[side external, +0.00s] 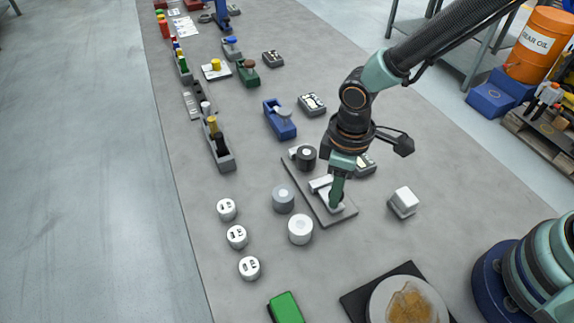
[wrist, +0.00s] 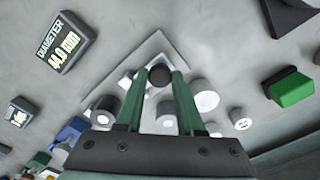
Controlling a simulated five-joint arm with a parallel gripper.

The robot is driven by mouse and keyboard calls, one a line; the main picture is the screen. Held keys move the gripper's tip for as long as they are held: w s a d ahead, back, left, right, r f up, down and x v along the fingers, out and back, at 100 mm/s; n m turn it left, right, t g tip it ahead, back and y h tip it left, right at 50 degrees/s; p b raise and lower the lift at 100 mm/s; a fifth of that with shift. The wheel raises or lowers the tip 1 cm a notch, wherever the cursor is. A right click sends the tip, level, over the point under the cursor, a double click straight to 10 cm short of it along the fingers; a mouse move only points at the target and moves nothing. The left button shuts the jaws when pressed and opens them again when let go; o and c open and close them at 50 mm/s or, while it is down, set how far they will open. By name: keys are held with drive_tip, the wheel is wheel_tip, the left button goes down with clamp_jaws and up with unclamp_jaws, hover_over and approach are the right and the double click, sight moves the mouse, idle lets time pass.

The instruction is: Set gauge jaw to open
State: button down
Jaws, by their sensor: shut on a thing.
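The gauge is a grey base plate (side external: 338,219) on the table, also seen in the wrist view (wrist: 150,40). A pale gauge jaw (side external: 319,184) sits on it, partly hidden by my gripper. A black cylinder (side external: 307,152) stands at the plate's far end. My gripper (side external: 335,204) points down at the plate's near end. In the wrist view, its green fingers (wrist: 159,78) are shut on a round black knob (wrist: 159,76). A readout (wrist: 66,43) shows DIAMETER and what looks like 44.0 mm. How far the jaw stands open is hard to tell.
A grey cylinder (side external: 283,199) and a white cylinder (side external: 300,230) stand just left of the plate. Several small white marked cylinders (side external: 237,237) stand further left. A green block (side external: 286,308) lies in front.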

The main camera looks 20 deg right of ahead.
drive_tip(key=c, duration=0.5)
unclamp_jaws()
drive_tip(key=shift+s, duration=0.2)
drive_tip(key=shift+c, duration=0.2)
drive_tip(key=shift+r, duration=0.1)
wheel_tip(320, 180, up, 12)
drive_tip(key=d+r+m+t, duration=0.2)
drive_tip(key=d+r+m, duration=0.2)
drive_tip(key=d, duration=0.6)
drive_tip(key=s+d+r+m+t, duration=0.1)
drive_tip(key=d+r+m+t, duration=0.2)
drive_tip(key=d, duration=0.8)
drive_tip(key=shift+r+m+t, duration=0.3)
drive_tip(key=shift+r+m, duration=0.5)
drive_tip(key=shift+m, duration=0.2)
